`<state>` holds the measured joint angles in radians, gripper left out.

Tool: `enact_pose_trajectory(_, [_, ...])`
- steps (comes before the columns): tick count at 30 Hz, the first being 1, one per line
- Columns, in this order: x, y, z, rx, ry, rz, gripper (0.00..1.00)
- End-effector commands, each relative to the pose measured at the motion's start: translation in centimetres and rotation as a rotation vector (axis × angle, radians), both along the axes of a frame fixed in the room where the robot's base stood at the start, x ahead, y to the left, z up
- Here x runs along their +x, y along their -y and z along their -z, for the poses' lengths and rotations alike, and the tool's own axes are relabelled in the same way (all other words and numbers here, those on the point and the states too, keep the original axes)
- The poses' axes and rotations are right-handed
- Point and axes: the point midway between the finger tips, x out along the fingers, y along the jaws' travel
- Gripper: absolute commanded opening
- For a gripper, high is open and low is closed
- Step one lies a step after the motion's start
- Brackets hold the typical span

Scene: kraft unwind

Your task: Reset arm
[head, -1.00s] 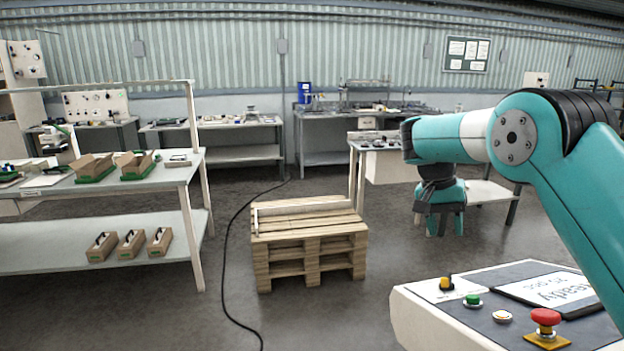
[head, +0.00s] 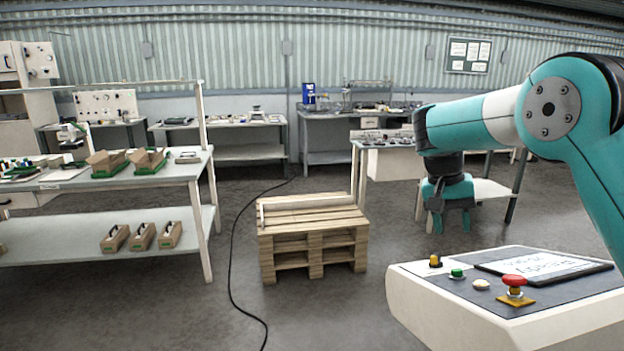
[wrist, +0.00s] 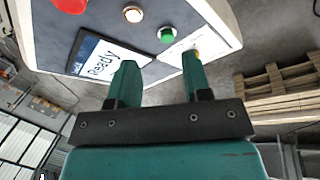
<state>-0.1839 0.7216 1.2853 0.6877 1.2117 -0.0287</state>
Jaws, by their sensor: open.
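My gripper (head: 451,220) hangs at the end of my teal arm, right of the middle in the head view, with its fingers pointing down. It also shows in the wrist view (wrist: 158,80), where its two teal fingers stand apart with nothing between them. My arm is raised and bent above my control panel (head: 430,287), which carries a red button, smaller buttons and a tablet reading "Ready". The panel also shows beyond the fingers in the wrist view (wrist: 225,22).
A wooden pallet stack (head: 312,222) stands on the floor ahead. A black cable (head: 232,260) runs along the floor to its left. A two-level workbench (head: 180,172) with boxes is at the left. More benches line the back wall. Floor is clear between pallet and panel.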

Motion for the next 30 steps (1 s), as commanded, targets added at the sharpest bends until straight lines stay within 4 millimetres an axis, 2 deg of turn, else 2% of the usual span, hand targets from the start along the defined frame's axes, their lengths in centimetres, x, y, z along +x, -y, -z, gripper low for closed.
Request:
enact_pose_trajectory(8, [-3.5, -1.9, -2.6, 0.052, 0.020, -0.213, 0.45])
enact_pose_trajectory(11, [-5.8, -3.0, -3.6, 0.088, 0.032, -0.319, 0.45])
enact_pose_trajectory(13, [-8.1, -4.0, -4.3, 0.124, 0.045, -0.410, 0.45])
enact_pose_trajectory(14, [-9.3, -4.5, -4.6, 0.144, 0.052, -0.453, 0.45])
enact_pose_trajectory(17, [-14.7, -6.8, -5.2, 0.233, 0.079, -0.621, 0.45])
enact_pose_trajectory(21, [-23.5, -10.1, -5.1, 0.388, 0.117, -0.832, 0.45])
enact_pose_trajectory(24, [-28.9, -11.9, -4.7, 0.489, 0.138, -0.938, 0.45])
enact_pose_trajectory(27, [-32.6, -13.1, -4.3, 0.563, 0.152, -1.002, 0.45])
enact_pose_trajectory(30, [-34.6, -13.7, -4.1, 0.602, 0.158, -1.033, 0.45])
